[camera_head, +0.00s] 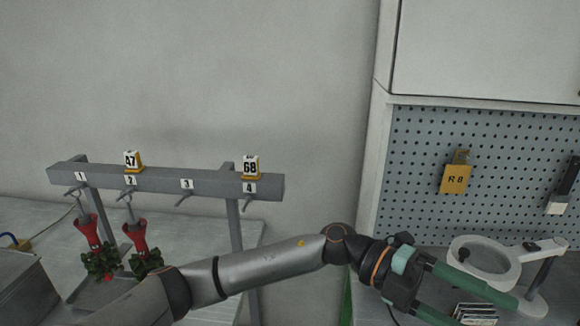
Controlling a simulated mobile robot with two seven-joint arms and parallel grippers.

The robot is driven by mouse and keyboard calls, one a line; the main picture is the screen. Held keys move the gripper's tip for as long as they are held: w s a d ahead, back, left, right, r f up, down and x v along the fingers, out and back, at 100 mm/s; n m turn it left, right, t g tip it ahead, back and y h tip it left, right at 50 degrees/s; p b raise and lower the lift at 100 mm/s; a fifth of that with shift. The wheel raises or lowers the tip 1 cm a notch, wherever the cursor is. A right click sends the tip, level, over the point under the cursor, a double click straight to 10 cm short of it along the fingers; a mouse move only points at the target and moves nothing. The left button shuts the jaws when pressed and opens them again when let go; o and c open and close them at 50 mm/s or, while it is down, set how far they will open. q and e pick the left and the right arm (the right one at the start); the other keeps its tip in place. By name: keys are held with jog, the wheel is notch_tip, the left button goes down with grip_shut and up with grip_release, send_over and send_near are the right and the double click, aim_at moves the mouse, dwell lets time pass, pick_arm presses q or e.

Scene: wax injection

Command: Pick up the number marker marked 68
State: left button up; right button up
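The number marker marked 68 (250,167) is a white plate on a yellow base. It stands upright on top of the grey rail (210,182), above hook label 4. A similar marker marked 47 (131,161) stands on the rail above label 2. My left gripper (482,315) reaches across the front to the lower right, far from the 68 marker. Its green fingers are spread apart, and the lower one runs out of the picture. My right gripper is not in view.
Two red-and-green pieces (141,247) hang at the left hooks. A white ring-shaped stand (484,262) and a small striped stack (475,312) are by my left fingers. A yellow R8 tag (455,179) hangs on the pegboard (480,145). Space above the rail is clear.

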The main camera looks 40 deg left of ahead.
pick_arm(q)
jog(key=w+a+m+y, duration=0.2)
jog(key=a+m+y, duration=0.1)
jog(key=a+y, duration=0.35)
jog(key=n+t+y+p, duration=0.1)
jog(key=n+t+y, duration=0.6)
jog(key=y, duration=0.7)
send_near(250, 157)
jog(key=shift+n+g, duration=0.7)
jog(key=b+x, duration=0.2)
jog(key=x, duration=0.3)
jog(key=shift+w, duration=0.2)
jog(key=shift+w+x, duration=0.15)
jog(key=shift+x, duration=1.2)
jog(key=shift+w+x, duration=0.15)
jog(key=shift+x, duration=1.2)
jog(key=shift+r, duration=0.15)
jog(key=shift+c, duration=0.3)
grip_shut()
